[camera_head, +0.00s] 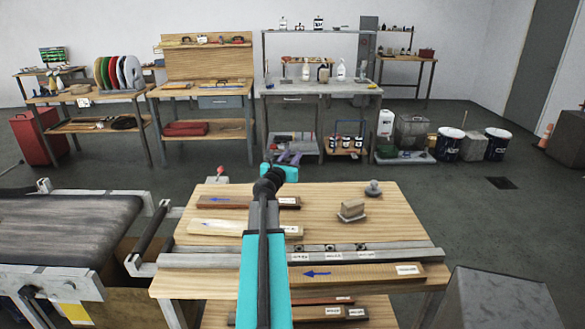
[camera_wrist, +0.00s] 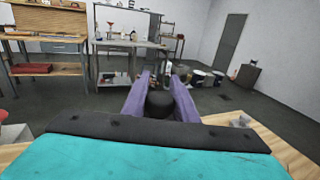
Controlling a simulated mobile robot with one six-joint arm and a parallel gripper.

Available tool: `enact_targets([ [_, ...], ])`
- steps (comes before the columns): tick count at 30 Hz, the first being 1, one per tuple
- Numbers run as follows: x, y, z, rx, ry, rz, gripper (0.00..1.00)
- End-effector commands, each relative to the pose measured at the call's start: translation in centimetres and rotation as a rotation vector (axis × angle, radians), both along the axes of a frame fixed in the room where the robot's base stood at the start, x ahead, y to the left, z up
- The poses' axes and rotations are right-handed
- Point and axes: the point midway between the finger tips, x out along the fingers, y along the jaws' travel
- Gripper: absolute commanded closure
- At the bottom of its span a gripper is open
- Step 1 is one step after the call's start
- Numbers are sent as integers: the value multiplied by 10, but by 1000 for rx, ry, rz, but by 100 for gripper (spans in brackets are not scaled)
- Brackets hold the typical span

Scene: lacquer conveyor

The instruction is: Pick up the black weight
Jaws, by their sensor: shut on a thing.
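My gripper (camera_wrist: 160,85) has purple fingers, seen in the wrist view on either side of a dark, rounded thing, the black weight (camera_wrist: 160,103). The fingers are shut on it. In the head view my gripper (camera_head: 288,157) shows only as a small purple patch past the dark wrist of my arm, held out above the far edge of the wooden table (camera_head: 410,225). The weight cannot be made out in that view; my arm hides most of that spot.
A grey knobbed piece (camera_head: 373,188) and a wooden block on a grey base (camera_head: 352,210) stand on the table's right half. Several labelled wooden strips lie along it. A conveyor (camera_head: 65,228) is at left. Shelves and benches line the far wall; open floor lies between.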

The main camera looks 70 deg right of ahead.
Motion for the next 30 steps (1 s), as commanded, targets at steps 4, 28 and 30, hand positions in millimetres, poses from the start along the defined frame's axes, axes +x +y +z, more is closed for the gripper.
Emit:
enact_targets([
  [4,0,0,29,-3,-2,0,100],
  [28,0,0,60,-1,0,0,100],
  [30,0,0,60,-1,0,0,100],
])
